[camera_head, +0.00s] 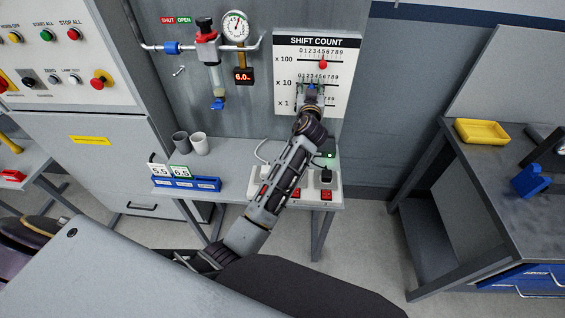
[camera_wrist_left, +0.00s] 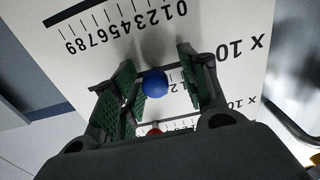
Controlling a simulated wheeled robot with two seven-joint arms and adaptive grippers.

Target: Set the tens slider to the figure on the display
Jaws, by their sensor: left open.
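The white SHIFT COUNT board (camera_head: 341,88) hangs on the grey wall with rows marked x 100, x 10 and x 1. The tens slider has a blue ball knob (camera_head: 312,87) on the x 10 row; it also shows in the left wrist view (camera_wrist_left: 154,84). My left gripper (camera_head: 311,95) is at that row, open, with its green-padded fingers on either side of the blue knob and gaps visible. Its arm hides part of the x 1 row. A small display (camera_head: 243,76) under the gauge shows orange figures that look like 6.0.
A red knob (camera_head: 323,64) sits on the x 100 row, close to the left gripper. A bench (camera_head: 230,197) below holds cups (camera_head: 199,144), a blue rack (camera_head: 187,184) and a power strip. A dark table with a yellow tray (camera_head: 481,132) stands at right.

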